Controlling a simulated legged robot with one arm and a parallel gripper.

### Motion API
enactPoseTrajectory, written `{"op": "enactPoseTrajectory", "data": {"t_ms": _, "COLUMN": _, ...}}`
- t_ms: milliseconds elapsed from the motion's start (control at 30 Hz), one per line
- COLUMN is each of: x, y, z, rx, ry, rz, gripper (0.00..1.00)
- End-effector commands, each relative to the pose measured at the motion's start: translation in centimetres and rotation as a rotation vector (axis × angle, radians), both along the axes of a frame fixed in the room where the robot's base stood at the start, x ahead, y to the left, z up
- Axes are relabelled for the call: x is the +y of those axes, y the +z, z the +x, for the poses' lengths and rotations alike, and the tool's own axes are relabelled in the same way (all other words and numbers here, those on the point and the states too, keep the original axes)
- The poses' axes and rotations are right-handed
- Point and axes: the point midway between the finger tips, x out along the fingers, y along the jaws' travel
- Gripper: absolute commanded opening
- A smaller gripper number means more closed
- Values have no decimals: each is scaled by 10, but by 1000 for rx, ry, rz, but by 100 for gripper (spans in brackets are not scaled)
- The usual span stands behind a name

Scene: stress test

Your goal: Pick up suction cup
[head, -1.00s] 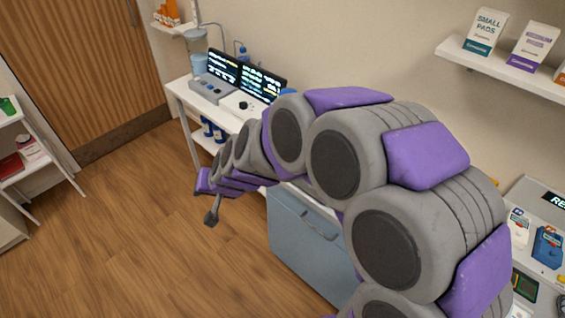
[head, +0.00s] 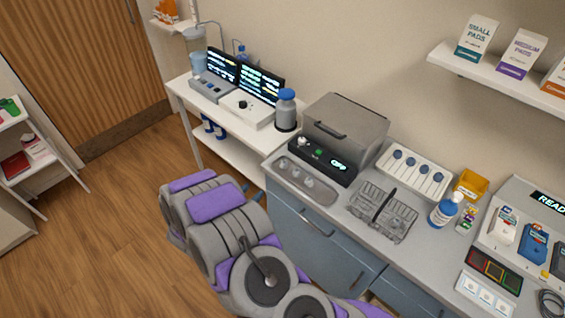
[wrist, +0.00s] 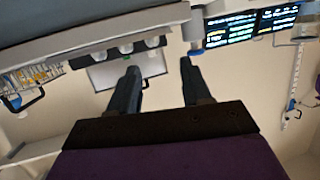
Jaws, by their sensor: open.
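No item is clearly identifiable as the suction cup. A white tray (head: 425,180) on the counter holds several small blue-topped pieces, and a metal tray (head: 290,184) in front of the grey machine holds several small grey knob-like pieces; either could include it. My gripper (wrist: 159,67) shows two dark fingers apart, with nothing between them. The wrist picture looks upside down, with the counter edge along the top and small pieces on it beyond the fingers. In the head view my arm is folded low in front of the counter, and the fingers cannot be made out with certainty.
A grey machine (head: 345,130) stands behind the metal tray. A wire basket (head: 382,212), a blue-and-white bottle (head: 444,211) and a yellow bin (head: 471,184) share the counter. Screens (head: 261,84) stand on a white table at left. A shelf (head: 500,75) overhangs the right. The wooden floor at left is clear.

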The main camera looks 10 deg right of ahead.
Motion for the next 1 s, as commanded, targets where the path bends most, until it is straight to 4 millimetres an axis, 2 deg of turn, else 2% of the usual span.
{"op": "enactPoseTrajectory", "data": {"t_ms": 100, "x": -9, "y": 1, "z": -8, "rx": -22, "ry": -28, "rz": -71, "gripper": 48}}
{"op": "enactPoseTrajectory", "data": {"t_ms": 233, "x": -15, "y": 1, "z": -5, "rx": -34, "ry": -40, "rz": -99, "gripper": 48}}
{"op": "enactPoseTrajectory", "data": {"t_ms": 733, "x": -79, "y": -17, "z": 61, "rx": -34, "ry": -42, "rz": -94, "gripper": 48}}
{"op": "enactPoseTrajectory", "data": {"t_ms": 1000, "x": -90, "y": -22, "z": 78, "rx": -32, "ry": -38, "rz": -97, "gripper": 48}}
